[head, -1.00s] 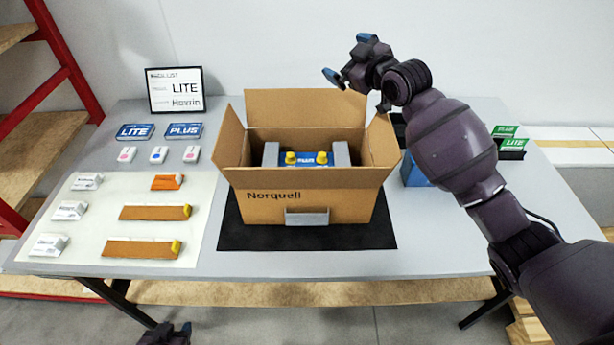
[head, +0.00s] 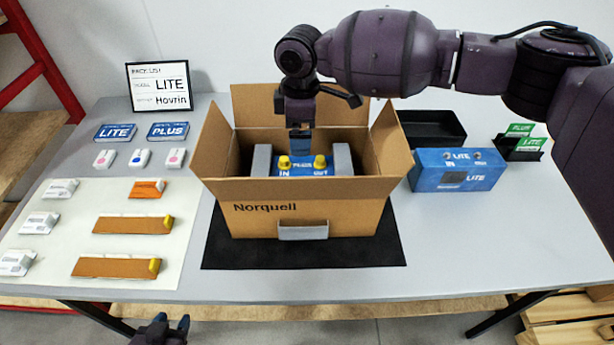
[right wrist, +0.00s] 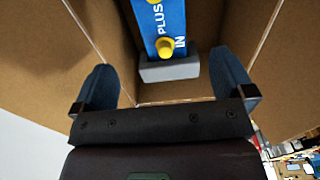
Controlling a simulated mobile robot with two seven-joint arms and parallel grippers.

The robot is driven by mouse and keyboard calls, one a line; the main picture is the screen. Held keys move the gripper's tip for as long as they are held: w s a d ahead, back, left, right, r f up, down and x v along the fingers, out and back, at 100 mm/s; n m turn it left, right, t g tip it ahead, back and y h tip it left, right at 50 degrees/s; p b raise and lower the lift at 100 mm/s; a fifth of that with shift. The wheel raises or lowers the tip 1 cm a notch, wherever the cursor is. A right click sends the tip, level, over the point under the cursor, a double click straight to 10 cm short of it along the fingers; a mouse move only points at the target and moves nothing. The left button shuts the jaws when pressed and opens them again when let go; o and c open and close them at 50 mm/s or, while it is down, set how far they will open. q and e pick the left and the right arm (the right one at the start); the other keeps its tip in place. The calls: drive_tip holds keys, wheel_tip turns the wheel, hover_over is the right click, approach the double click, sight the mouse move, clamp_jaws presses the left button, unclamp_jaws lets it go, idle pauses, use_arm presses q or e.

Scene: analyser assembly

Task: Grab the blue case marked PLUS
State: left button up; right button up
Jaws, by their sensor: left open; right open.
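The blue case marked PLUS (head: 303,167) sits inside the open cardboard box (head: 265,216), between grey end blocks. It has two yellow knobs and the words IN and OUT on it. It also shows in the right wrist view (right wrist: 168,18), with one grey end block (right wrist: 168,70). My right gripper (head: 300,143) points down over the back of the box, by the case. In the right wrist view its fingers (right wrist: 163,85) are spread, with nothing between them. My left gripper (head: 172,322) is open and empty, low in front of the table.
The box flaps stand up around the opening. A blue LITE case (head: 457,170) stands right of the box, near a black tray (head: 434,128) and green cards (head: 522,142). Flat LITE and PLUS cards, small parts and a pack list sign (head: 159,88) are at left.

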sight(302, 165)
drive_tip(key=shift+d+f, duration=0.25)
drive_tip(key=shift+f, duration=0.15)
wheel_tip(302, 165, down, 10)
drive_tip(key=shift+f+b, duration=0.1)
drive_tip(key=shift+b, duration=0.5)
drive_tip(key=shift+c, duration=0.3)
drive_tip(key=c, duration=1.4)
drive_tip(key=shift+a, duration=0.1)
drive_tip(key=shift+c, duration=0.4)
drive_tip(key=shift+r, duration=0.2)
